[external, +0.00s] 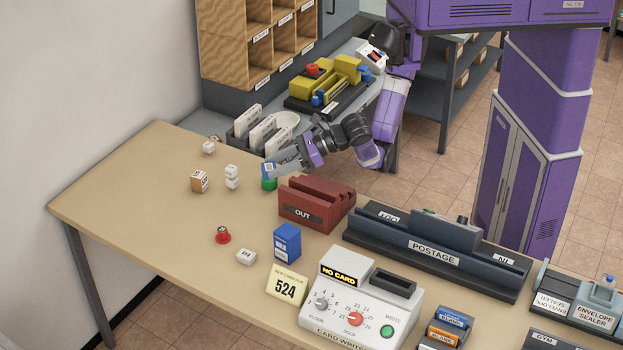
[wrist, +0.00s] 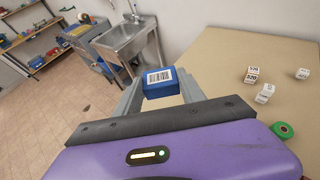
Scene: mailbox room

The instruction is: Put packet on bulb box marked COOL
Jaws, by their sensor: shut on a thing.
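My gripper (external: 276,167) is above the far part of the table in the external view. It is shut on a small blue packet (external: 267,171), which shows between the fingers in the wrist view with a white barcode label (wrist: 160,78) facing the camera. A blue box (external: 287,243) with a white label stands upright at the table's near middle. A smaller orange-brown box (external: 199,181) stands to the left. The print on both is too small to read, so I cannot tell which is marked COOL.
A green roll-like thing (external: 269,184) sits just below the packet. Small white blocks (external: 232,177), a red button-like thing (external: 222,235) and a white block (external: 246,257) are on the table. The red OUT holder (external: 316,204) and card writer (external: 360,305) stand right.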

